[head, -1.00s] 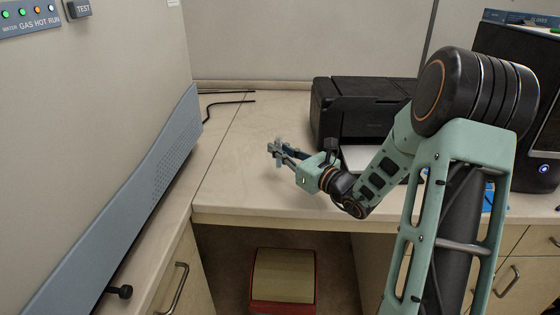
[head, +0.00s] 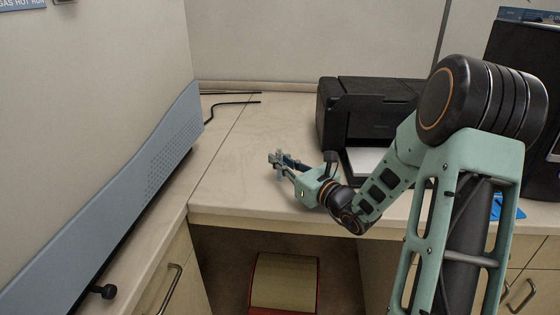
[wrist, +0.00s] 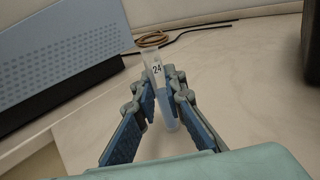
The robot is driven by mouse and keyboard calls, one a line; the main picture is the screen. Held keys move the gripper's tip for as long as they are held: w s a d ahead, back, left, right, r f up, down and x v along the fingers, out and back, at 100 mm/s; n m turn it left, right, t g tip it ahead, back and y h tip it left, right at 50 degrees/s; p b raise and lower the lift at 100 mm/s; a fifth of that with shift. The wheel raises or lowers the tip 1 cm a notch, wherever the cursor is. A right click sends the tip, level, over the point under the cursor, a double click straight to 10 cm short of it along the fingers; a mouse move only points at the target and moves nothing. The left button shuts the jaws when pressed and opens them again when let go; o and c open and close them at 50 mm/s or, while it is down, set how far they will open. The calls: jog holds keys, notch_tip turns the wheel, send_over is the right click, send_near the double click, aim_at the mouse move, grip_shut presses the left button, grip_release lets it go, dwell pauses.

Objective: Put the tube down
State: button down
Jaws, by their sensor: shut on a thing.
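A clear tube (wrist: 156,72) with a label reading 24 and pale blue contents low in it is held between the fingers of my gripper (wrist: 159,98) in the wrist view. It looks roughly upright, slightly tilted. In the head view my gripper (head: 278,160) is over the left part of the counter (head: 235,180), near its front edge. The tube itself is too small to make out clearly there. I cannot tell whether its lower end touches the counter.
A black printer (head: 365,112) with white paper stands behind and right of my gripper. The grey-blue instrument (head: 110,210) is at the left. Black cables (head: 230,102) lie at the back. The counter around my gripper is clear. A red-edged bin (head: 285,282) is below.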

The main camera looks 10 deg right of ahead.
jog(key=c, duration=2)
grip_release()
jog(key=shift+f, duration=0.1)
